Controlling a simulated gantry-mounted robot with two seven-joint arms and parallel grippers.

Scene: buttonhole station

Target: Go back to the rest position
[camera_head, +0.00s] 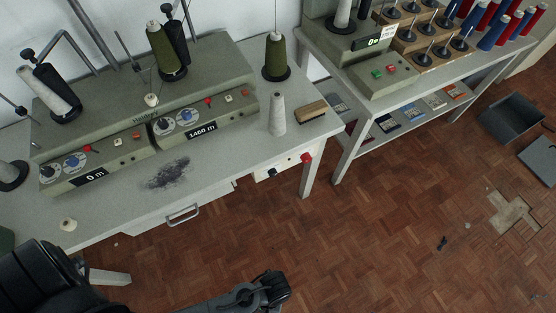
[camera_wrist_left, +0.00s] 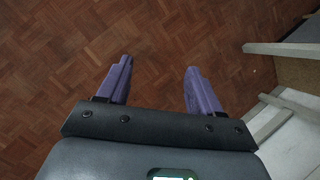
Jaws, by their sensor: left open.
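My left gripper (camera_wrist_left: 158,72) shows in the left wrist view with its two purple fingers wide apart. Nothing is between them, and bare parquet floor lies beyond. In the head view, dark arm parts of mine show at the bottom left and bottom centre, in front of the grey table (camera_head: 225,172); no purple fingers can be made out there. My right gripper is in neither view.
A shelf unit (camera_head: 352,150) with spools stands at the right. A grey bin (camera_head: 512,118) is on the floor. Furniture edges (camera_wrist_left: 285,112) border the left wrist view's right side.

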